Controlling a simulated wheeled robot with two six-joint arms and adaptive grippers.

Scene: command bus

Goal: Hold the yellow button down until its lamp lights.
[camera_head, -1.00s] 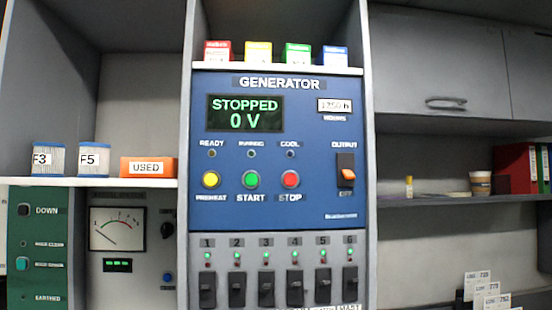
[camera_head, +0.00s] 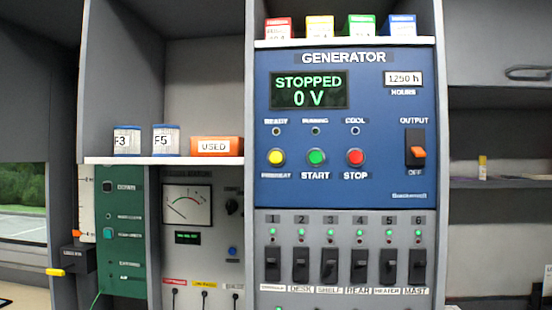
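The yellow button (camera_head: 276,157) is the leftmost of three round buttons on the blue generator panel (camera_head: 385,120), with the label PREHEAT below it. Its small lamp, marked READY (camera_head: 276,131), sits above it and looks dark. A green START button (camera_head: 316,156) and a red STOP button (camera_head: 355,157) are to its right. The display (camera_head: 309,91) reads STOPPED, 0 V. Neither of my grippers is in view, and nothing touches the yellow button.
Below the panel is a row of black switches (camera_head: 330,266) with small lamps. An orange OUTPUT switch (camera_head: 417,151) points to OFF. On the left shelf stand two tins (camera_head: 166,140) and an orange USED box (camera_head: 216,146). A window (camera_head: 22,200) is at far left.

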